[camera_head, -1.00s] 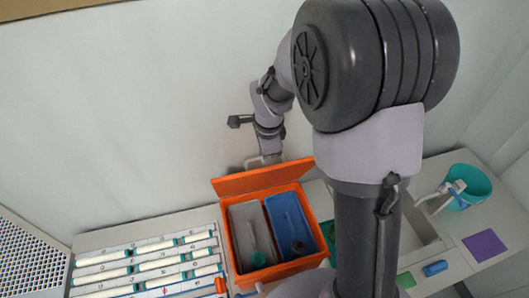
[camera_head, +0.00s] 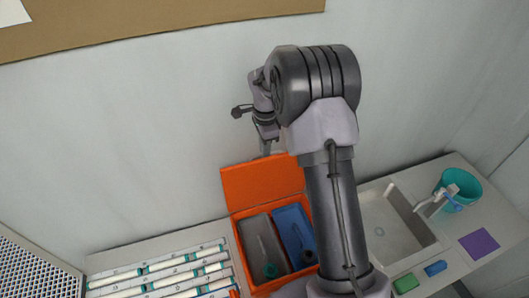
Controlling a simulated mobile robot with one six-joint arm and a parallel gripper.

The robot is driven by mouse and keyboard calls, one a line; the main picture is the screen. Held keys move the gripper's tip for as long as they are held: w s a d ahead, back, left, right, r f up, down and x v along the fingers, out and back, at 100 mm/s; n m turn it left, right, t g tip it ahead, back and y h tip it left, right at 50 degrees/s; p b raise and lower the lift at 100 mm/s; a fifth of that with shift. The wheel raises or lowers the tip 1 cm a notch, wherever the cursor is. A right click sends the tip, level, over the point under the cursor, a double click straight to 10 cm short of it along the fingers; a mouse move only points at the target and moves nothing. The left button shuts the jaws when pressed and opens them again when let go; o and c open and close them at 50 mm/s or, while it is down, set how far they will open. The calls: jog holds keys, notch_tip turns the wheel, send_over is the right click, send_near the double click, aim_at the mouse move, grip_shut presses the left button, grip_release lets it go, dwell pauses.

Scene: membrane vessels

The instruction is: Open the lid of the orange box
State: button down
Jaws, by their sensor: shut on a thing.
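The orange box (camera_head: 236,212) stands on the counter with its lid (camera_head: 262,181) raised along the back side. The lid stands steeply up, its inner face toward me. Inside the box are a grey compartment (camera_head: 258,232) and a blue compartment (camera_head: 289,220), with a round green thing (camera_head: 270,270) at the front of the grey one. My gripper (camera_head: 266,151) is at the top edge of the lid, shut on it. The fingers are small and partly hidden behind the lid's edge. My arm covers the box's right side.
A rack of white tubes (camera_head: 160,272) lies left of the box. To the right are a sink (camera_head: 385,222), a teal bucket (camera_head: 466,184), a purple square (camera_head: 480,242), and blue (camera_head: 435,268) and green (camera_head: 406,283) blocks. The wall is close behind the box.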

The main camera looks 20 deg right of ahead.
jog(key=c, duration=1.6)
grip_release()
jog(key=shift+s+d+f, duration=0.15)
jog(key=shift+d+f, duration=0.05)
jog(key=shift+f, duration=0.3)
jog(key=shift+o, duration=0.7)
jog(key=shift+w+d, duration=0.3)
jog(key=shift+w, duration=0.05)
jog(key=shift+s+a+r, duration=0.15)
jog(key=shift+a, duration=0.1)
jog(key=shift+r, duration=0.3)
notch_tip(320, 180, up, 17)
jog(key=shift+f+b, duration=0.15)
jog(key=shift+b, duration=0.2)
jog(key=shift+d, duration=0.1)
